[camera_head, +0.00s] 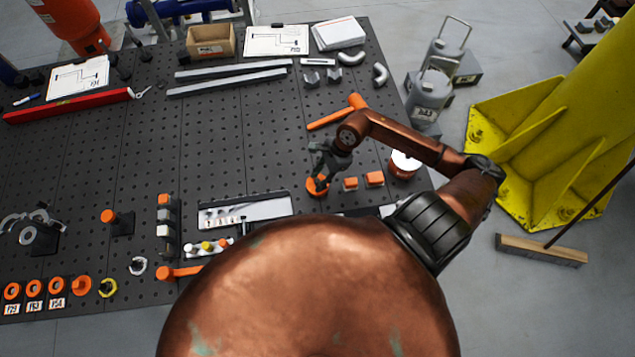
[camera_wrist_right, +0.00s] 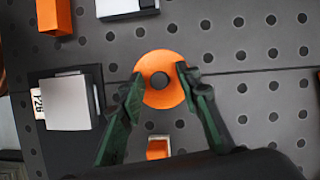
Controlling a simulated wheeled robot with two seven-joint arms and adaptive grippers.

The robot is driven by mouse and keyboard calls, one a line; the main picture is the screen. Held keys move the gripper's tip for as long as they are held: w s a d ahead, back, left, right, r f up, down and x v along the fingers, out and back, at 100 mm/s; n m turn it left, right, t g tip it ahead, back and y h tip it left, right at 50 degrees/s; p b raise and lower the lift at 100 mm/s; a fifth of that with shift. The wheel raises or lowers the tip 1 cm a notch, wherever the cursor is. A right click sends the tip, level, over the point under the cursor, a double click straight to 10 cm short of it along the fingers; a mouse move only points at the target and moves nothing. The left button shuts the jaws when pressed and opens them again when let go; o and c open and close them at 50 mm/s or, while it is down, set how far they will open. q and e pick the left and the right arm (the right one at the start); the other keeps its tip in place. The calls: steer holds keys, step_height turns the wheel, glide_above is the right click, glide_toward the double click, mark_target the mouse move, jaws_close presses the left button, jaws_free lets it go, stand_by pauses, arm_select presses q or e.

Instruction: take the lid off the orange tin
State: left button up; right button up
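The orange tin (camera_head: 315,190) stands on the dark perforated bench top, under my right gripper (camera_head: 324,176). In the right wrist view I look down on its round orange lid (camera_wrist_right: 160,60) with a dark knob (camera_wrist_right: 159,80) in the middle. The fingers of my right gripper (camera_wrist_right: 160,82) are apart, one on each side of the knob, with gaps between them and it. The fingertips overlap the lid's left and right edges in the picture; I cannot tell whether they touch it. My left gripper is not in view.
Two small orange blocks (camera_head: 374,179) and a tin with a white top (camera_head: 404,167) stand to the right of the orange tin. A grey tray (camera_head: 270,209) lies to its left. An orange-handled hammer (camera_head: 330,119) lies behind. The bench's middle left is mostly clear.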

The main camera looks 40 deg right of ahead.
jaws_close()
stand_by(0.4)
